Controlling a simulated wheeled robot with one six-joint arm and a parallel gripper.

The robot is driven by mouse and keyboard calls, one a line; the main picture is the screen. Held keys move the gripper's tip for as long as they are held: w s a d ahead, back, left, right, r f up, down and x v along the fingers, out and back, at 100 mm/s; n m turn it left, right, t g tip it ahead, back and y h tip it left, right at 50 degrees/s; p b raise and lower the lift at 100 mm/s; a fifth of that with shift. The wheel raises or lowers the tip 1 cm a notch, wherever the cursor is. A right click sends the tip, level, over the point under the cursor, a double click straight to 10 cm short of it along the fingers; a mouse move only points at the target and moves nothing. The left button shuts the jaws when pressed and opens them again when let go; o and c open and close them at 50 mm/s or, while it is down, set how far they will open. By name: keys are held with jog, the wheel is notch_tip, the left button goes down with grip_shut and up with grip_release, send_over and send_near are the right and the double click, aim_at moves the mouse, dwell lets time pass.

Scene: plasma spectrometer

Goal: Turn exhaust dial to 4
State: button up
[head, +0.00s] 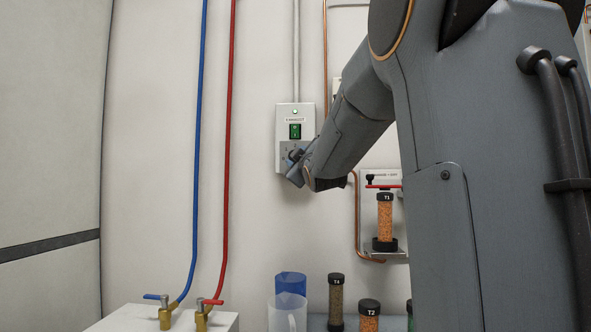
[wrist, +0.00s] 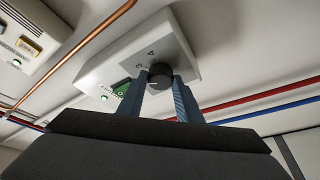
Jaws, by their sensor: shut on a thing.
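The exhaust control box (head: 283,119) is a pale panel on the wall in the head view, with a green lit lamp and a green switch. It also shows in the wrist view (wrist: 190,38). The dark round exhaust dial (wrist: 160,72) sits low on its face, with a light pointer mark. My gripper (wrist: 160,80) has its two blue fingers on either side of the dial, shut on it. In the head view my gripper (head: 297,167) meets the lower part of the box, and my arm partly hides the dial. The number the pointer is at cannot be read.
Blue and red pipes with valves (head: 183,312) run up the wall at left. A copper pipe (wrist: 75,48) passes near the box.

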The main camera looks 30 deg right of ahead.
jog(key=shift+w+a+m+g+h+b, duration=0.15)
jog(key=shift+m+g+h+b, duration=0.4)
jog(key=shift+m+h, duration=1.8)
jog(key=shift+a+m+g+h+b, duration=0.25)
jog(key=shift+m+h+b, duration=0.5)
jog(key=shift+m, duration=3.45)
jog(key=shift+w+a+m+g+h+b, duration=0.15)
jog(key=shift+m+g+h+b, duration=0.6)
jog(key=shift+m, duration=2.5)
jog(key=shift+m+t+h, duration=0.25)
jog(key=shift+m+h, duration=0.05)
jog(key=shift+h, duration=0.45)
jog(key=o, duration=0.8)
jog(key=shift+o, duration=1.2)
jog(key=shift+a, duration=0.25)
jog(key=shift+d+f, duration=0.1)
jog(key=shift+d, duration=0.25)
